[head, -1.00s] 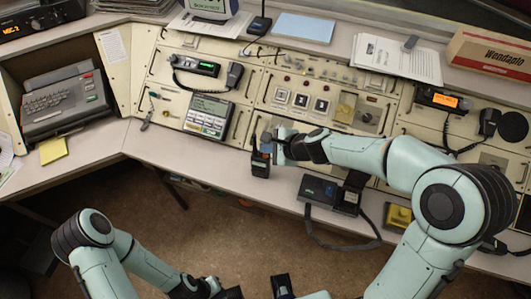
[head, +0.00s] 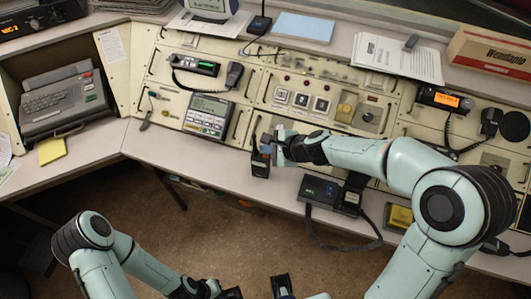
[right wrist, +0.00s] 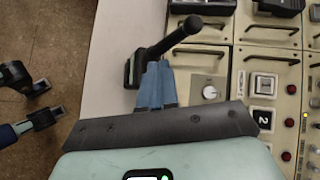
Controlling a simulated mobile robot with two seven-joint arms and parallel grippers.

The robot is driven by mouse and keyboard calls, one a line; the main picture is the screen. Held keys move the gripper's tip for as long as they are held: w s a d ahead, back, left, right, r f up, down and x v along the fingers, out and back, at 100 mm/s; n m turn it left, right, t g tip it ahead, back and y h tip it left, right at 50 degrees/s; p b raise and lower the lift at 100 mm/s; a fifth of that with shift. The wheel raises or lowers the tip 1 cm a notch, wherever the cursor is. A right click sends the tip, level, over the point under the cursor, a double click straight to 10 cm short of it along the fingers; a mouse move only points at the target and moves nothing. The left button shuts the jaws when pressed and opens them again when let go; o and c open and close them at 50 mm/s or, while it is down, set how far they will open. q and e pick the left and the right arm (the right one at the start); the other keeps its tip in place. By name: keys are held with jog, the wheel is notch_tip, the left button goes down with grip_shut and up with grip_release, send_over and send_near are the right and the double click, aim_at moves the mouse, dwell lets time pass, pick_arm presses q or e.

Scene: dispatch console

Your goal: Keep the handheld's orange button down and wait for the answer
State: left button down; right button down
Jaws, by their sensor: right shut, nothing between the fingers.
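The handheld (head: 260,164) is a small black radio standing near the front edge of the desk ledge. In the right wrist view the handheld (right wrist: 133,72) shows with its thick black antenna pointing up and right. My right gripper (head: 276,150) is shut, with nothing between its fingers, its tips right at the handheld's side. In the right wrist view its blue fingertips (right wrist: 158,66) are together and overlap the handheld's edge. The orange button is not visible; whether it is pressed cannot be seen. My left gripper (head: 257,290) is low at the bottom edge, empty, fingers apart.
A dark box with a strap (head: 320,190) sits on the ledge right of the handheld. Behind is the console panel with switches, a keypad unit (head: 208,116) and corded radios (head: 438,98). A typewriter-like machine (head: 66,100) stands left. The floor in front is clear.

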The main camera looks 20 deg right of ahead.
aim_at(268, 158)
pick_arm(q)
jog(key=shift+s+f+b, duration=0.15)
jog(key=shift+f+b, duration=0.25)
pick_arm(e)
jog(key=shift+f, duration=0.4)
pick_arm(q)
jog(key=shift+r, duration=0.1)
pick_arm(e)
jog(key=shift+r, duration=0.1)
dwell(2.1)
pick_arm(q)
jog(key=shift+w+r+p, duration=0.35)
jog(key=shift+r+p, duration=0.35)
jog(key=shift+p, duration=0.05)
pick_arm(e)
jog(key=shift+r, duration=0.7)
